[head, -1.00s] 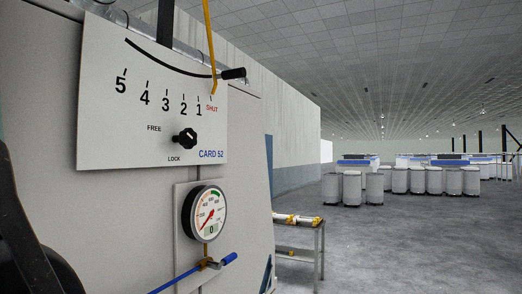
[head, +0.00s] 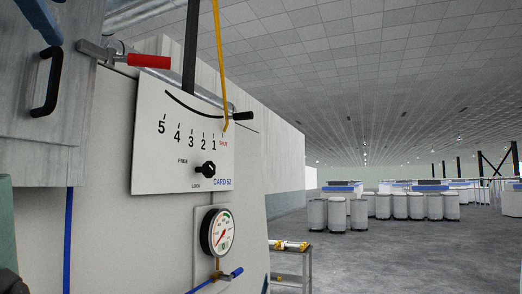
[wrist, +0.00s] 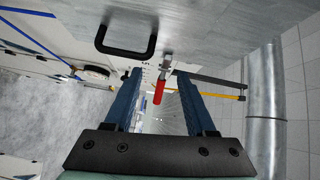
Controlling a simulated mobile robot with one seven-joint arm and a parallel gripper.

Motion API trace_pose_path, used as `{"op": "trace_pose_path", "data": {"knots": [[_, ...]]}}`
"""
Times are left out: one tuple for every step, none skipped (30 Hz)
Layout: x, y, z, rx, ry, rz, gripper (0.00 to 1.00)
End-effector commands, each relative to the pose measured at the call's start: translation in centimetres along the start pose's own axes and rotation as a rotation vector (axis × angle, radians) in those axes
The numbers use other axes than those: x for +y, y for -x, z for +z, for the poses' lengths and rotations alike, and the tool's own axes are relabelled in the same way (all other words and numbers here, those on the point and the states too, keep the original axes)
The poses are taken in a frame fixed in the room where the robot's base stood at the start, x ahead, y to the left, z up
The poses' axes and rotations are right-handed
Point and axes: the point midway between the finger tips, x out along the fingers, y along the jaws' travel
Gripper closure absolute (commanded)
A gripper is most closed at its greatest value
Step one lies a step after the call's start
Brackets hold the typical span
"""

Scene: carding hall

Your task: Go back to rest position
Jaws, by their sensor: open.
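My gripper (wrist: 159,75) shows in the wrist view with its two blue fingers apart. No object is pinched between them. A red-handled toggle clamp (wrist: 159,92) appears in the gap between the fingers; how far beyond the tips it lies is hard to tell. In the head view the same clamp (head: 148,60) lies at the top edge of the machine, its red handle pointing right. A blue piece at the top left of the head view may be one of my fingers.
A black handle (head: 47,82) sits on a grey panel, upper left. Rightward are the CARD 52 plate (head: 180,150) with its black knob (head: 206,170), a yellow rod (head: 219,60) and a gauge (head: 218,231). A small table (head: 290,247) stands beyond.

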Motion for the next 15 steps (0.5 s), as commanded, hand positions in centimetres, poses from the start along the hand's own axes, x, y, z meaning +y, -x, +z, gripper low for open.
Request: {"op": "trace_pose_path", "data": {"knots": [[1.2,-1.0,-0.4,0.005,0.036,-0.016,0.44],[1.7,-1.4,-0.7,0.007,0.06,-0.03,0.44],[2.3,-2.0,-1.0,0.011,0.094,-0.048,0.44],[2.8,-2.4,-1.2,0.015,0.12,-0.062,0.44],[3.4,-2.8,-1.5,0.02,0.148,-0.078,0.44],[4.2,-3.4,-2.0,0.028,0.188,-0.1,0.44],[4.9,-3.8,-2.3,0.035,0.22,-0.116,0.44],[5.6,-4.2,-2.7,0.044,0.254,-0.133,0.44],[6.7,-4.7,-3.3,0.059,0.302,-0.159,0.44],[7.6,-5.0,-3.8,0.072,0.341,-0.178,0.44],[8.5,-5.2,-4.4,0.087,0.381,-0.199,0.44],[9.7,-5.4,-5.2,0.113,0.437,-0.228,0.44],[10.6,-5.5,-5.8,0.134,0.48,-0.248,0.44],[11.5,-5.5,-6.3,0.156,0.523,-0.267,0.44],[12.8,-5.5,-7.2,0.189,0.58,-0.289,0.44]]}}
